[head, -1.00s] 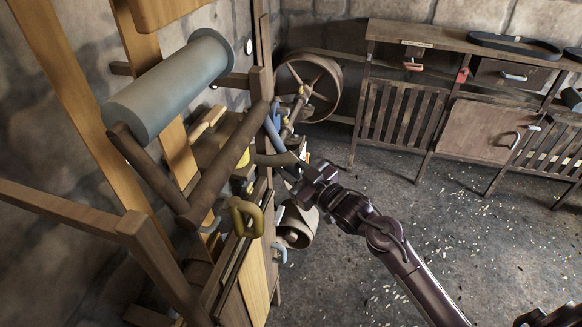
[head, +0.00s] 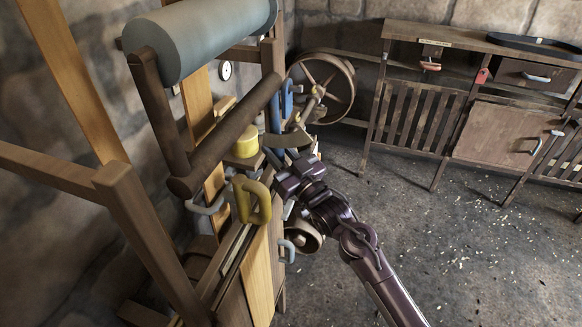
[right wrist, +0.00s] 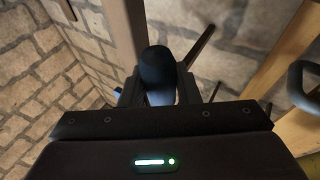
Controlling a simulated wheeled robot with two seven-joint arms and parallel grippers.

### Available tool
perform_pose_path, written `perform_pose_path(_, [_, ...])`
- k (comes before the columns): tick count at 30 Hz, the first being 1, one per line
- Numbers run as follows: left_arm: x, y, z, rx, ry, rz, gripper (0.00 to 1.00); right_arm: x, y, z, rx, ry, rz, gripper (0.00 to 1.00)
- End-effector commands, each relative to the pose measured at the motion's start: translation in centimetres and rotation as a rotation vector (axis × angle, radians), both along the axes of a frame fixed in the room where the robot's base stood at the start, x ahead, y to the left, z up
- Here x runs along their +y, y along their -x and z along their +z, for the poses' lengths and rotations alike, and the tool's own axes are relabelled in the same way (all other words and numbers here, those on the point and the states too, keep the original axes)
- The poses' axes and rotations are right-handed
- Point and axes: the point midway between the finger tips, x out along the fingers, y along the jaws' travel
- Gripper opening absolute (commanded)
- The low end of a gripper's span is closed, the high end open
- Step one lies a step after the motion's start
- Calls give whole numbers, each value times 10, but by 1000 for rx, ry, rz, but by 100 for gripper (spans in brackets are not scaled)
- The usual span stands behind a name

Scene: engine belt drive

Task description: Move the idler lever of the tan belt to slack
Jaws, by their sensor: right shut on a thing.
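My right gripper (head: 289,174) is at the right side of the wooden drive frame, below the blue levers (head: 287,99) and to the right of a yellow looped handle (head: 251,201). In the right wrist view its jaws (right wrist: 160,92) are closed around a dark blue, round-ended piece (right wrist: 158,68), which looks like a lever handle. In the head view the gripper hides this piece. I cannot make out the tan belt or tell which lever belongs to it. My left gripper is not in view.
A large grey roller (head: 199,38) and a dark wooden bar (head: 226,137) stand out from the frame. A spoked wheel (head: 322,88) is behind. A wooden cabinet (head: 495,135) stands at the back right. The floor (head: 470,250) between is clear apart from small scraps.

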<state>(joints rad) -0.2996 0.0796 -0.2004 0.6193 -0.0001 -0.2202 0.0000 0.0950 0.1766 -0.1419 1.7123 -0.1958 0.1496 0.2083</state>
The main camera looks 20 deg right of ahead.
Motion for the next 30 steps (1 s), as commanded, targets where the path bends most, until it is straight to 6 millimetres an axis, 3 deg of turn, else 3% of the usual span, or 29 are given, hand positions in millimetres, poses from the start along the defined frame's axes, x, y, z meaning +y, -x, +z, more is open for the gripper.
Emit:
perform_pose_path(1, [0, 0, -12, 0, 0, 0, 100, 4, -3, -5, -16, -21, 0, 0])
perform_pose_path(3, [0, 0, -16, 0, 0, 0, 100, 7, -5, -3, -30, -39, 0, 0])
perform_pose_path(15, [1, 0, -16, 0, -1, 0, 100, 10, -6, 2, -39, -57, 1, 0])
perform_pose_path(16, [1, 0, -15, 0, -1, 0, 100, 10, -6, 2, -39, -57, 1, 33])
perform_pose_path(20, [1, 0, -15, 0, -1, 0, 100, 9, -6, 2, -39, -56, 1, 50])
perform_pose_path(30, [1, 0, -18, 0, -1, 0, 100, 7, -2, -3, -35, -54, 0, 50])
